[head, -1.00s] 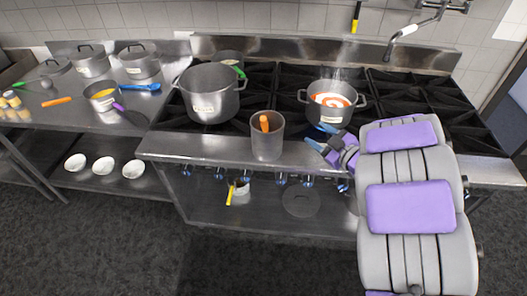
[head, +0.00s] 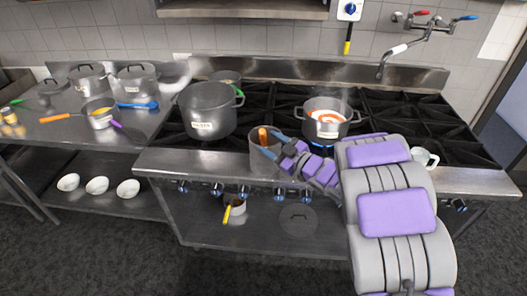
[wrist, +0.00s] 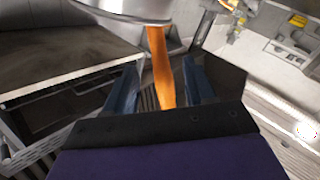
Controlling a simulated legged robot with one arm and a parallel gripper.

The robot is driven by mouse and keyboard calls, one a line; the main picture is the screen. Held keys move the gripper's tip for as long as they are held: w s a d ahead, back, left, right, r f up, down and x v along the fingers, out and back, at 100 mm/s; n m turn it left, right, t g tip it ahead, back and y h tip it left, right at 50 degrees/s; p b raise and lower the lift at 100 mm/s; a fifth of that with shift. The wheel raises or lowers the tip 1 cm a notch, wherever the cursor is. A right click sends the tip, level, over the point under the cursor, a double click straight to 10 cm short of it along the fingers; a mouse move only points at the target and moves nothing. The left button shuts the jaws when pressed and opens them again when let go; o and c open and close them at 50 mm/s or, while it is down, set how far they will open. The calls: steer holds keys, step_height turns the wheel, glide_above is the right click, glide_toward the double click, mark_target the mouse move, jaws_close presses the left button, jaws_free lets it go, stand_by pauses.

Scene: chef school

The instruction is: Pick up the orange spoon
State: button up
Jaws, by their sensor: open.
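The orange spoon (head: 262,136) stands in a grey metal container (head: 258,158) at the front edge of the stove. Only its handle shows above the rim. In the wrist view, the orange spoon (wrist: 160,70) runs between the two blue fingers of my gripper. My gripper (head: 268,146) is open at the container's rim, and it also shows open in the wrist view (wrist: 158,88). I cannot tell whether either finger touches the handle.
A large pot (head: 207,118) stands behind and left of the container. A smaller pot with orange-and-white contents (head: 325,127) stands behind and right. Another orange-handled utensil (head: 50,119) lies on the left counter.

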steer(key=w+a, duration=0.1)
steer(key=w+a+f+b, duration=0.1)
steer(key=w+a+b, duration=0.1)
steer(key=shift+w+a+f, duration=0.1)
steer(key=shift+w+f, duration=0.1)
steer(key=shift+f, duration=0.05)
steer(key=shift+w+a+r, duration=0.15)
steer(key=shift+w+a, duration=0.1)
steer(key=shift+a, duration=0.4)
steer(key=shift+d, duration=0.3)
steer(key=c, duration=0.6)
steer(key=shift+a, duration=0.1)
jaws_close()
